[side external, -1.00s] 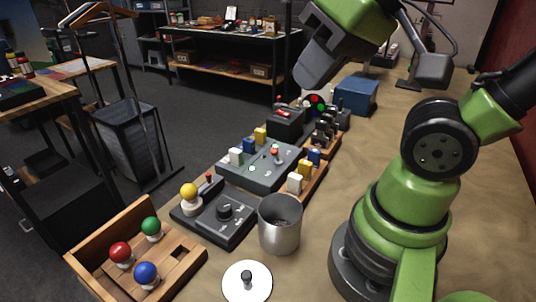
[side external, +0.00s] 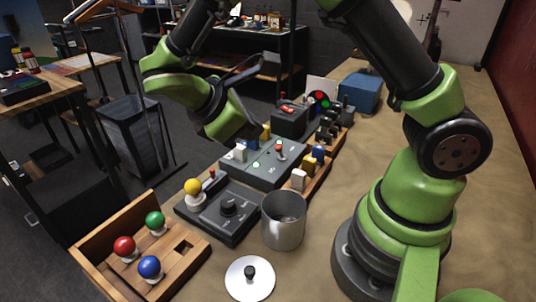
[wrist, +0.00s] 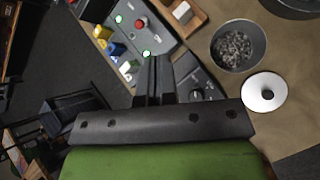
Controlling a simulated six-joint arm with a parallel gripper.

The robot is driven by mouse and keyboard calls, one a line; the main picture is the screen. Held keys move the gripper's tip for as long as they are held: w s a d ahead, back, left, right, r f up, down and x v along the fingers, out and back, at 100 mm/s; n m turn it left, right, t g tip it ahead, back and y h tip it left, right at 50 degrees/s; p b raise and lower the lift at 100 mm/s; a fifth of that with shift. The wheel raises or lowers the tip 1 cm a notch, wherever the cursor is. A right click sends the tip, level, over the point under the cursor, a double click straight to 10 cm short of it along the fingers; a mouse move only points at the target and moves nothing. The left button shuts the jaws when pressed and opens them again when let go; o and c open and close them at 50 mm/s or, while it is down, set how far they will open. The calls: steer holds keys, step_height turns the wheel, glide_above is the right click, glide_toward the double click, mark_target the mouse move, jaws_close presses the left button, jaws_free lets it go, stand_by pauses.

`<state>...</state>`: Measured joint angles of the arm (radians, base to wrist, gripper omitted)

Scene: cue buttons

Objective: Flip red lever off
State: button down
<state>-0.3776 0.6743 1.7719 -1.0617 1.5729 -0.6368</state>
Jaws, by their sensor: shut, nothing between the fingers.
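Several red controls show. A short red-topped lever (side external: 211,175) rises from the dark dial box (side external: 240,223). A black box (side external: 289,121) carries a red switch (side external: 287,108). I cannot tell which one the task names. My gripper (wrist: 152,60) is shut and empty, its tips appearing close to a lit green lamp (wrist: 147,54) on the panel. In the side view my wrist hides the fingers.
White, blue and yellow blocks stand by the panel's edge. A metal cup (side external: 283,220) and white lid (side external: 249,278) are in front. A wooden tray (side external: 190,263) holds red, green and blue balls; a yellow ball (side external: 193,187) is by the dial box. A blue box (side external: 360,92) is behind.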

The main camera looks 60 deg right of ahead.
mark_target(279, 152)
steer(key=w+f+n+h, duration=0.1)
steer(key=f+n, duration=0.1)
steer(key=f+n+h, duration=0.2)
steer(key=f, duration=0.1)
steer(key=w+a+f+n+t+h, duration=0.1)
steer(key=f+h, duration=0.1)
steer(key=f, duration=0.1)
steer(key=shift+w+n, duration=0.3)
steer(key=shift+n, duration=0.1)
steer(key=x, duration=1)
